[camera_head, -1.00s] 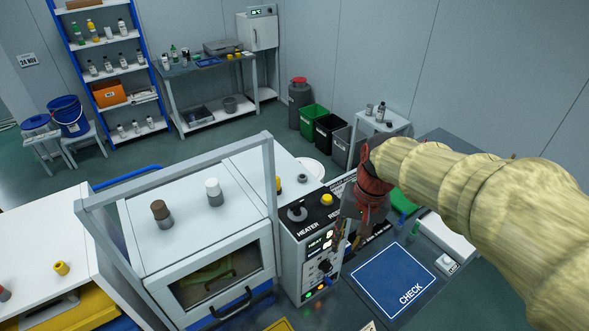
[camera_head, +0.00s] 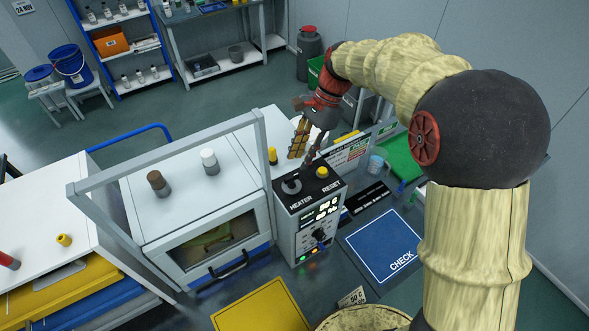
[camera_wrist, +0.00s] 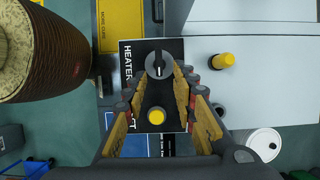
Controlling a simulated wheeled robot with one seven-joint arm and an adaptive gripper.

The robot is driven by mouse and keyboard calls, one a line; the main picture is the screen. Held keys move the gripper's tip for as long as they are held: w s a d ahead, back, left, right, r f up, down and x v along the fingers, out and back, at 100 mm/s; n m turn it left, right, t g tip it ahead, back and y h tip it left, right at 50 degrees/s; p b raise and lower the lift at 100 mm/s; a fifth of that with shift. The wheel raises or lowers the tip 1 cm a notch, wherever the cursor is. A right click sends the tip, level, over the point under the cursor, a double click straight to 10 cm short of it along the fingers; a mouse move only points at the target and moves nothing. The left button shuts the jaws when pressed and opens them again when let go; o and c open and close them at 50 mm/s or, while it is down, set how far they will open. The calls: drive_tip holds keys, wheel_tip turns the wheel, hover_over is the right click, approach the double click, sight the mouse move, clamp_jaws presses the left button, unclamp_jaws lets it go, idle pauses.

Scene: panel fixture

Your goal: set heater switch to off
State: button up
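The heater switch (camera_head: 291,186) is a dark rotary knob on the black top of the control box, beside the HEATER label. In the wrist view the knob (camera_wrist: 158,66) lies just beyond the fingertips, with a white mark on it. The yellow RESET button (camera_head: 322,172) is next to it; in the wrist view the button (camera_wrist: 156,116) shows between my fingers. My gripper (camera_head: 306,150) is above the box, pointing down, with its yellow-padded fingers (camera_wrist: 155,105) spread and nothing between them. I cannot tell its exact height above the knob.
A yellow-capped post (camera_head: 272,155) stands beside the box on the white surface. The white oven cabinet (camera_head: 205,215) with a grey frame is on the left. A blue CHECK mat (camera_head: 383,250) and a green tray (camera_head: 403,158) are on the right.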

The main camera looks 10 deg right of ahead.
sight(292, 176)
drive_tip(key=x, duration=0.6)
drive_tip(key=shift+s+a+r+p, duration=0.1)
drive_tip(key=shift+s+p, duration=0.05)
drive_tip(key=shift+p, duration=0.15)
drive_tip(key=shift+c, duration=1.2)
drive_tip(key=c, duration=0.4)
clamp_jaws()
